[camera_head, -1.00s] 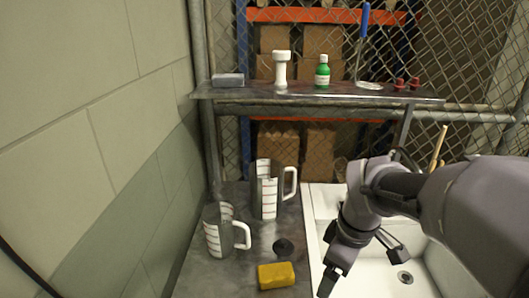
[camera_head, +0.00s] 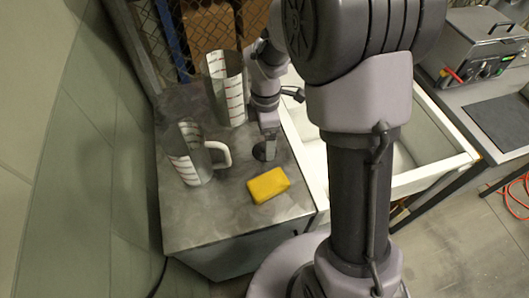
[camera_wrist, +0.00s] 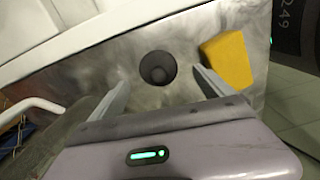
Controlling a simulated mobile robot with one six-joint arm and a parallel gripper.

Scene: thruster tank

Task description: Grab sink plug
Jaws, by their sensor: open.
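The sink plug (camera_wrist: 158,67) is a small dark round piece lying on the metal counter. In the wrist view it sits ahead of and between the two open fingers of my gripper (camera_wrist: 163,88), apart from both. In the head view the plug (camera_head: 262,153) is partly hidden behind my gripper (camera_head: 270,142), which points down over it. The gripper is empty. How high it stands above the plug is hard to tell.
A yellow sponge (camera_head: 268,185) lies close to the plug, also seen in the wrist view (camera_wrist: 229,60). Two measuring jugs (camera_head: 186,160) (camera_head: 226,92) stand left of and behind it. The white sink (camera_head: 421,172) adjoins the counter (camera_head: 200,226) on the right.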

